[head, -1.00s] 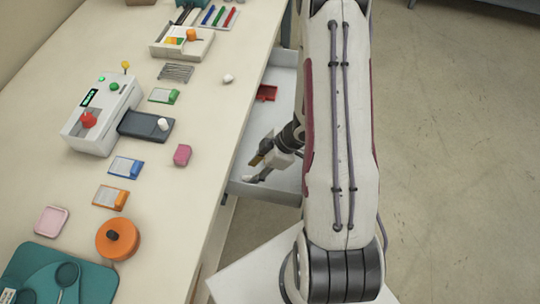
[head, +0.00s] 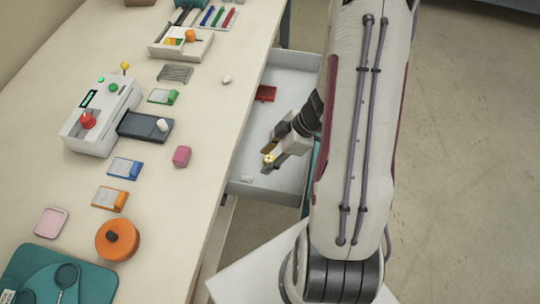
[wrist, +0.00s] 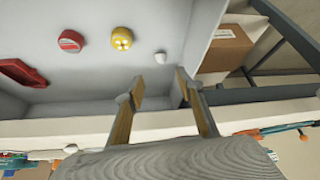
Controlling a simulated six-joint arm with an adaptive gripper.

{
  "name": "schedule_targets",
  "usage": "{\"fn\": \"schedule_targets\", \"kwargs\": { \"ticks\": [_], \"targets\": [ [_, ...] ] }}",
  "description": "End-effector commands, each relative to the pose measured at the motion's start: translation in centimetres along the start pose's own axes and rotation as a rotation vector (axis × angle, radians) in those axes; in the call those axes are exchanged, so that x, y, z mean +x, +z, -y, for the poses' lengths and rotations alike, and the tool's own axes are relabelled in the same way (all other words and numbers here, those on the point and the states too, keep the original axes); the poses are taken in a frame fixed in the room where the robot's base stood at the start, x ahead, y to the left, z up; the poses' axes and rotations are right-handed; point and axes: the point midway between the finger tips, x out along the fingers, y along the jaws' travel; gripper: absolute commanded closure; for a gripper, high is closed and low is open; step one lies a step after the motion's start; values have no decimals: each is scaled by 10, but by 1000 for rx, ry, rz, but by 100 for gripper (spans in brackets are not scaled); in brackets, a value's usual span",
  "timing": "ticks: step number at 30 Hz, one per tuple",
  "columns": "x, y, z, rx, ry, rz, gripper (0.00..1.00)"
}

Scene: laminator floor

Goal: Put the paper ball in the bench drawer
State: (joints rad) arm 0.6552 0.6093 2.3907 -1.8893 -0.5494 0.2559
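A small white lump, which looks like the paper ball (head: 247,179), lies on the floor of the open bench drawer (head: 272,190), near its near wall. It also shows in the wrist view (wrist: 160,57), beyond the fingertips and apart from them. My gripper (head: 269,158) is over the drawer, above and right of the ball in the head view. In the wrist view my gripper (wrist: 160,90) has its two fingers spread with a gap between them.
The drawer also holds a red tray (head: 265,93), a yellow round item (wrist: 122,38) and a red round item (wrist: 70,40). Another small white lump (head: 227,79) lies on the bench (head: 190,190), which carries a laminator (head: 100,115) and an orange round container (head: 118,239).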

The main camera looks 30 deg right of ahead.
Motion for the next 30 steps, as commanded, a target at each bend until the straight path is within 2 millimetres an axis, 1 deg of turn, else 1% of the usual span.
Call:
{"fn": "schedule_targets", "kwargs": {
  "ticks": [6, 23, 26, 30],
  "targets": [
    [-6, 0, 0, 1, -1, 1, 63],
    [-6, 0, 0, 1, 1, 1, 63],
    [-8, -1, -3, 0, 12, 8, 63],
    [-15, -4, -16, 3, 60, 35, 63]
  ]
}}
